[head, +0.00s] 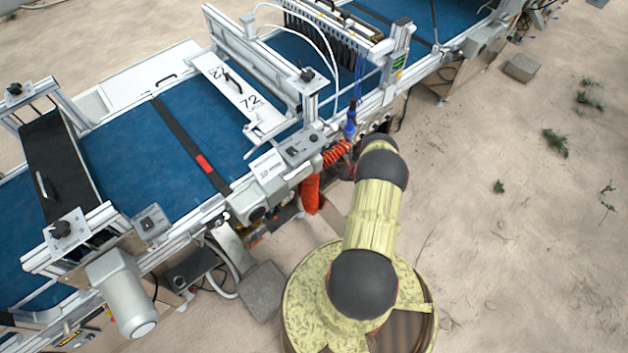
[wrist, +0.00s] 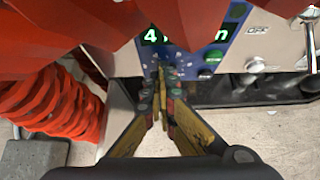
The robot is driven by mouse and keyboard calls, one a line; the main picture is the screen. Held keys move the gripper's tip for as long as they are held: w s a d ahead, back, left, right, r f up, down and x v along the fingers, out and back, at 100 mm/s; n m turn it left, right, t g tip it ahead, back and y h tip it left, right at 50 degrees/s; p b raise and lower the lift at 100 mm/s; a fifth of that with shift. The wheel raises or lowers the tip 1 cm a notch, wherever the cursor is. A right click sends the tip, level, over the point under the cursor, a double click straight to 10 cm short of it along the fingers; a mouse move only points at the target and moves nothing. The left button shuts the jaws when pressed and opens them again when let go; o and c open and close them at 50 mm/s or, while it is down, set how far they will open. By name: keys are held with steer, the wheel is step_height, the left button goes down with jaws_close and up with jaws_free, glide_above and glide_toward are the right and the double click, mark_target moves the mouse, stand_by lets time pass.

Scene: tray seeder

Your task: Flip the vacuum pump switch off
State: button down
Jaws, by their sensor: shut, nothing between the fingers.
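In the wrist view my gripper (wrist: 160,85) is shut and empty, its tips in front of a blue control panel (wrist: 212,42). The panel has white characters on dark displays and green buttons (wrist: 209,56). Right of it, a pale panel carries an "OFF" label (wrist: 257,30) above a small round-ended switch (wrist: 255,65); a metal lever (wrist: 308,25) is at the right edge. I cannot tell for certain which is the vacuum pump switch, or its position. The gripper is left of the "OFF" label and apart from that switch. In the head view my arm hides the gripper.
A red corrugated hose (wrist: 45,105) fills the left and top of the wrist view and covers part of the panel. In the head view it hangs (head: 310,192) beside the seeder's blue conveyor (head: 150,155). Sandy ground right of my arm is mostly clear.

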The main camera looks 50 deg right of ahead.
step_height(320, 180, down, 22)
steer(key=b, duration=2)
steer(key=shift+w+r+b, duration=0.15)
steer(key=shift+w+b, duration=0.1)
steer(key=shift+b, duration=0.05)
steer(key=b+x, duration=0.2)
steer(key=x, duration=0.3)
steer(key=b+x, duration=0.3)
steer(key=x, duration=0.2)
steer(key=shift+f, duration=0.35)
steer(key=shift+w+d+r+b, duration=0.15)
steer(key=shift+w+b, duration=0.1)
steer(key=shift+w, duration=0.3)
steer(key=shift+w+r+b, duration=0.2)
steer(key=shift+w+b, duration=0.05)
steer(key=shift+w, duration=0.3)
steer(key=shift+w+d+r, duration=0.1)
steer(key=shift+w+r, duration=0.1)
steer(key=shift+w, duration=0.55)
